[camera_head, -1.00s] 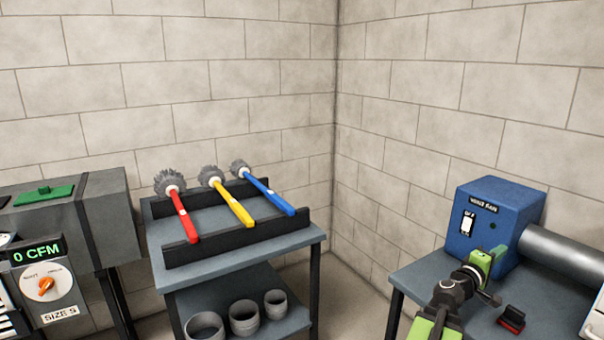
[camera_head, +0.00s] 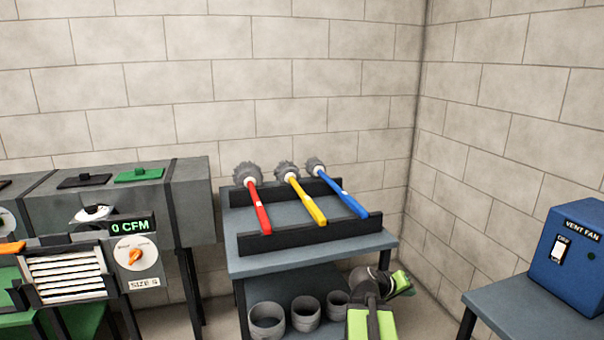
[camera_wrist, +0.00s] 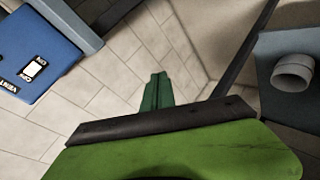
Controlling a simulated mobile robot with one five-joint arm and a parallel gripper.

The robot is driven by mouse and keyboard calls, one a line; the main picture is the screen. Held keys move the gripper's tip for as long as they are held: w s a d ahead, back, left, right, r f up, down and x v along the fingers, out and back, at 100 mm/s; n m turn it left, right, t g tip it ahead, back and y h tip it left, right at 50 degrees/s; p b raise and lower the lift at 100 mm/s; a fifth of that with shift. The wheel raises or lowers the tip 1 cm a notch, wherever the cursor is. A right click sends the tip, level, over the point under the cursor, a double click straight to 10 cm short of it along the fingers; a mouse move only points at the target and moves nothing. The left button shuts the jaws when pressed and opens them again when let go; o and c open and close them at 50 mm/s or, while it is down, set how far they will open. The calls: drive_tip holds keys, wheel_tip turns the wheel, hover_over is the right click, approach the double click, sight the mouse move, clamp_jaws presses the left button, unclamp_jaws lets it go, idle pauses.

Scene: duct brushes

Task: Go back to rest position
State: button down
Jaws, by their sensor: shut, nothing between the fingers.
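My gripper (camera_head: 403,284) is low in the head view, in front of the right end of the brush table. It is apart from the brushes and holds nothing. In the wrist view its green fingers (camera_wrist: 157,92) are together, with only floor and wall beyond them. The red brush (camera_head: 257,205), yellow brush (camera_head: 308,204) and blue brush (camera_head: 343,195) lie side by side across the black rack rails (camera_head: 312,236).
Grey rings (camera_head: 267,320) stand on the table's lower shelf, close to my arm. The blue vent fan box (camera_head: 572,258) sits on the right table (camera_head: 510,308). A grey duct (camera_head: 115,215) with a 0 CFM display (camera_head: 133,224) is at left. Floor shows between the tables.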

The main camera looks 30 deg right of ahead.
drive_tip(key=w+a+f+n+y, duration=0.1)
drive_tip(key=w+a+f+y, duration=0.2)
drive_tip(key=a, duration=0.6)
drive_tip(key=w+a+f+n+t+y, duration=0.15)
drive_tip(key=w+a, duration=0.25)
drive_tip(key=a, duration=0.5)
drive_tip(key=w+a+f+y, duration=0.2)
drive_tip(key=w+a+f, duration=0.2)
drive_tip(key=a, duration=0.5)
drive_tip(key=s+a+f+n+g+y, duration=0.1)
drive_tip(key=a+n+y, duration=0.1)
drive_tip(key=a, duration=1)
drive_tip(key=a+f+n+y, duration=0.1)
drive_tip(key=a+y, duration=0.2)
drive_tip(key=a, duration=0.9)
wheel_tip(320, 180, up, 24)
drive_tip(key=p, duration=2.4)
drive_tip(key=shift+s+a, duration=0.15)
drive_tip(key=shift+a, duration=0.05)
drive_tip(key=shift+f+g, duration=0.15)
drive_tip(key=shift+g, duration=0.1)
drive_tip(key=shift+d, duration=0.1)
